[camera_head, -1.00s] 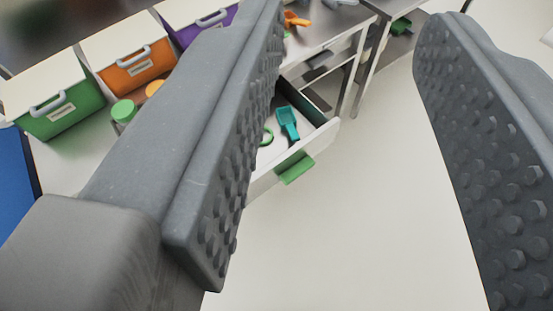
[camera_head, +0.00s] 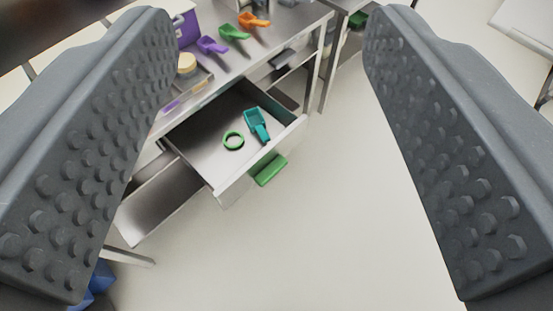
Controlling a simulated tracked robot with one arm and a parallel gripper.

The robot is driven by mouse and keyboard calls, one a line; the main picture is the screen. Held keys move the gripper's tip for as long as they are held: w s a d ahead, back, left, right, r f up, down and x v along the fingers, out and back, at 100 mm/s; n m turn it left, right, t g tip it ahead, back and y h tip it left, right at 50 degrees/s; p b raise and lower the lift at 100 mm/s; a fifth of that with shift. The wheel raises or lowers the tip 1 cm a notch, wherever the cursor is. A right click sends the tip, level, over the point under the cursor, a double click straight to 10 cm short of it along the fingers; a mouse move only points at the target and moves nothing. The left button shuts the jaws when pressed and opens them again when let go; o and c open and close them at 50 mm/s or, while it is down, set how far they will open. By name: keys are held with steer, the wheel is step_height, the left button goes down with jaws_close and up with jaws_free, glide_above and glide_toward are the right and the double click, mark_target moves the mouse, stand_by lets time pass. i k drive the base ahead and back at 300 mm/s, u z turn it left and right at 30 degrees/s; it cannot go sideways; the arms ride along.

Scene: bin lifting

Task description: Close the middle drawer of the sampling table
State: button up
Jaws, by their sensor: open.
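The sampling table (camera_head: 290,30) stands at the upper middle, with a metal top. A drawer (camera_head: 205,150) under it is pulled out, with a green handle (camera_head: 270,170) on its white front. Inside lie a teal scoop (camera_head: 256,124) and a green ring (camera_head: 233,141). Another metal drawer or tray (camera_head: 158,200) sticks out to its left, partly hidden by my left finger. I cannot tell for certain which one is the middle drawer. My gripper (camera_head: 270,45) is open and empty. Its fingers frame the drawer from left and right, and no contact shows.
Purple (camera_head: 211,45), green (camera_head: 233,32) and orange (camera_head: 253,19) scoops lie on the table top. A purple bin (camera_head: 187,28) stands at its back left. A blue object (camera_head: 100,280) is on the floor at lower left. The floor (camera_head: 310,230) in front of the drawer is clear.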

mark_target(198, 141)
steer(key=z, duration=0.45)
steer(key=k, duration=1.05)
steer(key=u, duration=0.3)
steer(key=i, duration=1.1)
steer(key=u, duration=0.55)
steer(key=i, duration=0.55)
steer(key=z, duration=0.15)
